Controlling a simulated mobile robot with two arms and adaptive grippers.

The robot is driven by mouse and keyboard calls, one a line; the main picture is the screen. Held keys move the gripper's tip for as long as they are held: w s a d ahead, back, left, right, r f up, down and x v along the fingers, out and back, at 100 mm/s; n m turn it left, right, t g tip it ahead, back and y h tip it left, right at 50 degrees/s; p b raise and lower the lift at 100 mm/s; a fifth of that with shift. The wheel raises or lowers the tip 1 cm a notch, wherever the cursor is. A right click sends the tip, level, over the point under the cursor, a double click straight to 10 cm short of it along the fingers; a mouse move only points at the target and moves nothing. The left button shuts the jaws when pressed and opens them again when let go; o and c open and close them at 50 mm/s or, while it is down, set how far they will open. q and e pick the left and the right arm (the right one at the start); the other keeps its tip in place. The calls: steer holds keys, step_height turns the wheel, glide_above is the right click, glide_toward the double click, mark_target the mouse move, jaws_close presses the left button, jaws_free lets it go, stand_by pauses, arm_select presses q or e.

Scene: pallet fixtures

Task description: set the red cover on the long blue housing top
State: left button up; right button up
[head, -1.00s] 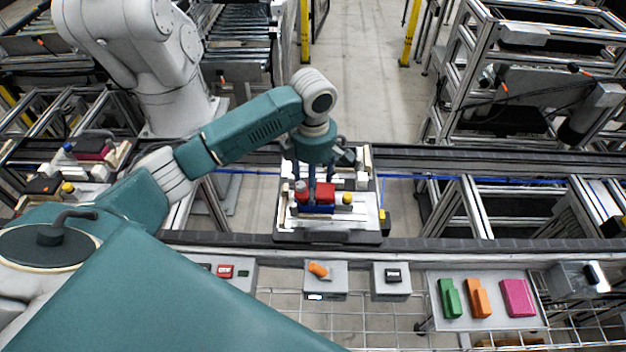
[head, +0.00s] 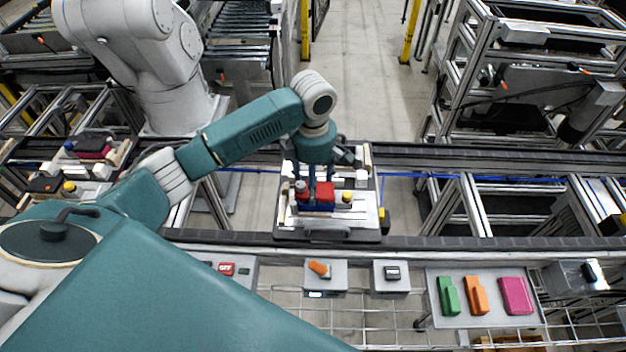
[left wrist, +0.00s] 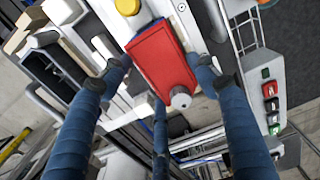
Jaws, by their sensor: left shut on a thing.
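The red cover (head: 321,190) is between the blue fingers of my left gripper (head: 314,190), which is shut on it. The long blue housing (head: 318,208) shows as a narrow strip right under the cover, on the pallet fixture (head: 352,222). Whether the cover touches the housing top I cannot tell. In the left wrist view the red cover (left wrist: 160,60) lies between the fingertips of the gripper (left wrist: 158,72) and hides most of what is below it. My right gripper is not in view.
A grey round knob (head: 300,187) and a yellow knob (head: 347,197) stand close beside the housing. Control boxes line the front rail. A tray (head: 450,322) at the front right holds green (head: 448,296), orange (head: 476,295) and magenta (head: 515,296) parts.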

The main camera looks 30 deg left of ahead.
arm_select(q)
steer(key=shift+f, duration=0.55)
stand_by(0.4)
steer(key=o, duration=1.2)
steer(key=shift+o, duration=0.2)
step_height(320, 180, up, 12)
steer(key=shift+s, duration=0.1)
